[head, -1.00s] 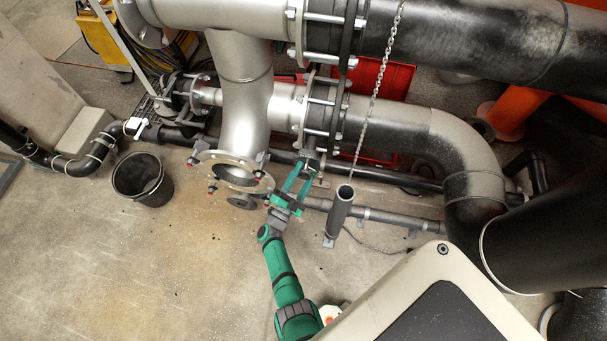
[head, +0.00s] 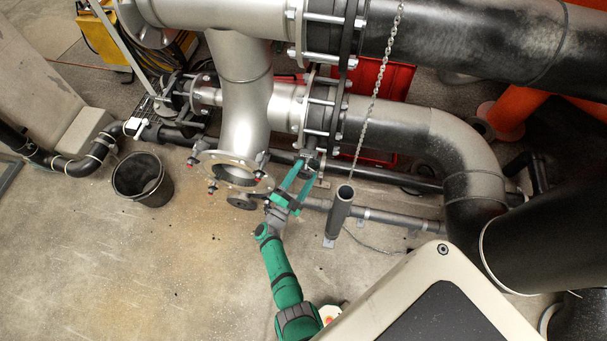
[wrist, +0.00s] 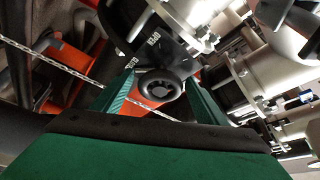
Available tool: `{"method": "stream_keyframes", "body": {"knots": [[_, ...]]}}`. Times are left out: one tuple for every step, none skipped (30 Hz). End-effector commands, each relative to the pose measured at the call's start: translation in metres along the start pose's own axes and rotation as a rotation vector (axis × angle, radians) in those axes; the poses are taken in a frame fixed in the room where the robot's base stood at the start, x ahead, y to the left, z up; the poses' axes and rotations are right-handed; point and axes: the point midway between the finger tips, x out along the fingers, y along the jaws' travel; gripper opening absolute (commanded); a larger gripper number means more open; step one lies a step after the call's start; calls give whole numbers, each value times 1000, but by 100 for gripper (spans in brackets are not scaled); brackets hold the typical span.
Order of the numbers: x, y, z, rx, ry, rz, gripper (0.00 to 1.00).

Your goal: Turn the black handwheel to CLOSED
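The black handwheel (wrist: 158,87) shows in the wrist view, round with a dark hub, between the two green fingers of my gripper (wrist: 159,80). A small gap shows on each side of the wheel, so the fingers look open and apart from it. In the head view my gripper (head: 303,168) reaches up to the valve below the flanged pipe joint. The wheel is mostly hidden there by the fingers. A dark plate (wrist: 150,52) behind the wheel carries white lettering, rotated and too small to read surely. The wheel's turned position cannot be told.
A hanging chain (head: 376,90) and an upright open pipe stub (head: 339,212) stand just right of my gripper. An open pipe flange (head: 233,172) is close on the left. A black bucket (head: 143,178) stands farther left. The floor at lower left is clear.

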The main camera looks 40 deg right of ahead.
Motion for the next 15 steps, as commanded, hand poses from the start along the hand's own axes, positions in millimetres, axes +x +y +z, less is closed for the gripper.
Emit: {"method": "stream_keyframes", "body": {"knots": [[0, 0, 0, 0, -1, 0, 66], [0, 0, 0, 0, -1, -1, 66], [0, 0, 0, -1, -1, -1, 66], [0, 0, 0, -1, -1, -1, 66], [0, 0, 0, -1, -1, -1, 66], [-1, 0, 1, -1, -1, -1, 66], [-1, 0, 1, -1, -2, -1, 66], [-2, 0, 1, -1, -2, -2, 66], [-4, 0, 1, -1, -3, -2, 66], [-7, -1, 1, -1, -4, -2, 66], [-10, -1, 2, -1, -5, -2, 66], [-15, -1, 2, 0, -5, -3, 66], [-19, -1, 2, 0, -5, -3, 66], [-24, -1, 2, 0, -5, -3, 66], [-31, 0, 2, 0, -6, -3, 66]]}}
